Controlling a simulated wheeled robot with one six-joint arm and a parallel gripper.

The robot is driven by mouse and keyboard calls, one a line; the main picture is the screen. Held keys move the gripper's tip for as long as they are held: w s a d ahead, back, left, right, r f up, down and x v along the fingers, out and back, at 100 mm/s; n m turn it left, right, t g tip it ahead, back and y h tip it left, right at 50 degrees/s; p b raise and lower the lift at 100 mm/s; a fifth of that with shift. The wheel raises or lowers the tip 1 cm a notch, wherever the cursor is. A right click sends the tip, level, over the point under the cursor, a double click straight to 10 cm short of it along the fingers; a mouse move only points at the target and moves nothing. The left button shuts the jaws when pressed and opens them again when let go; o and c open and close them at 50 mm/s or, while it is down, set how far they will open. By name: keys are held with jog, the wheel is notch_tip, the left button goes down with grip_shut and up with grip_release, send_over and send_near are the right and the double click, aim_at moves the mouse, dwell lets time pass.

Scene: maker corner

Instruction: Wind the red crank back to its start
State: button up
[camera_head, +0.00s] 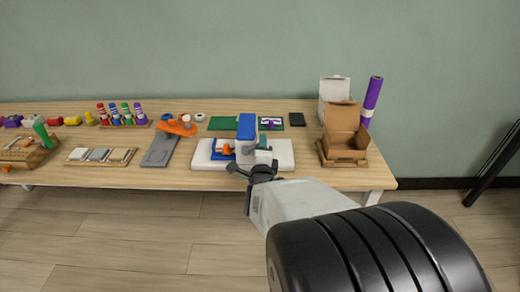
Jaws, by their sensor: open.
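No part is clearly recognisable as a red crank. A white base (281,158) on the table's front carries a blue upright block (246,127), a small orange-red part (226,150) on its left and a teal part (263,143) on its right. My gripper (254,166) is open at the front edge of this base, in front of the blue block. It hides part of the base, and contact cannot be told. An orange arm (177,128) on a grey plate (159,150) lies further left.
The wooden table (309,178) stands against a green wall. An open brown box (345,144), a white box (331,90) and a purple roll (372,97) stand at the right end. Trays, coloured bottles and small blocks fill the left. The floor in front is clear.

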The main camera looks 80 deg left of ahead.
jog(key=s+d, duration=0.1)
jog(key=d, duration=0.6)
jog(key=shift+d, duration=0.35)
